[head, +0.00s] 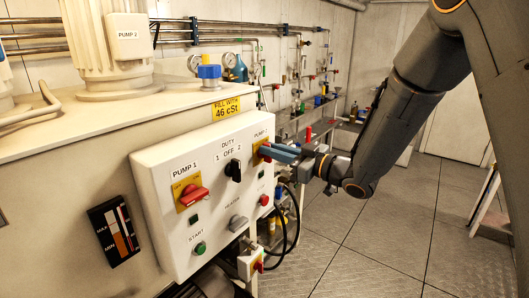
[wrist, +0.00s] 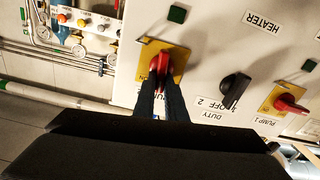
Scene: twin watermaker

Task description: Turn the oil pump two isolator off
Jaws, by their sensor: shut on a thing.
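The pump two isolator is a red rotary handle (wrist: 160,63) on a yellow plate (wrist: 179,57) in the wrist view. In the head view its yellow plate (head: 257,158) shows at the right edge of the white control panel (head: 158,222), under a partly covered pump label. My gripper (wrist: 161,92) is at the isolator, its dark fingers shut on the red handle. In the head view my blue-grey fingers (head: 281,153) reach the panel from the right and hide most of the handle. I cannot tell exactly which way the handle is turned.
Left of it on the panel are the black duty switch (head: 233,170) and the pump 1 isolator (head: 191,196), a similar red handle on yellow. A green start button (head: 200,248) and a red button (head: 264,200) sit lower. Black cables hang below. Open tiled floor (head: 380,240) lies right.

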